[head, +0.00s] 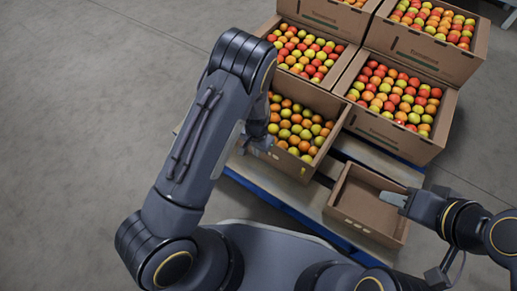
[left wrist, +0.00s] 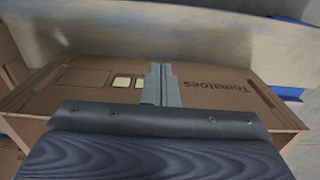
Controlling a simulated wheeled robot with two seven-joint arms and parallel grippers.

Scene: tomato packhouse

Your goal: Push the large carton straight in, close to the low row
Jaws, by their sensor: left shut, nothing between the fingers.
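The large carton (head: 289,162), full of orange, yellow and green tomatoes, stands on the near left part of the pallet. The low row behind it is of filled cartons (head: 398,135). My left gripper (head: 265,143) is at the carton's near left wall, partly hidden by its own wrist. In the left wrist view the shut, empty fingers (left wrist: 163,85) lie in front of a printed brown carton wall (left wrist: 215,92); I cannot tell whether they touch it. My right gripper (head: 394,198) is at the right wall of a small empty carton (head: 347,222); its finger gap is unclear.
The blue-edged pallet (head: 270,205) carries the cartons, with bare boards between the large carton and the small one. More filled cartons (head: 425,52) stand higher at the back. Bare concrete floor (head: 80,120) lies to the left.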

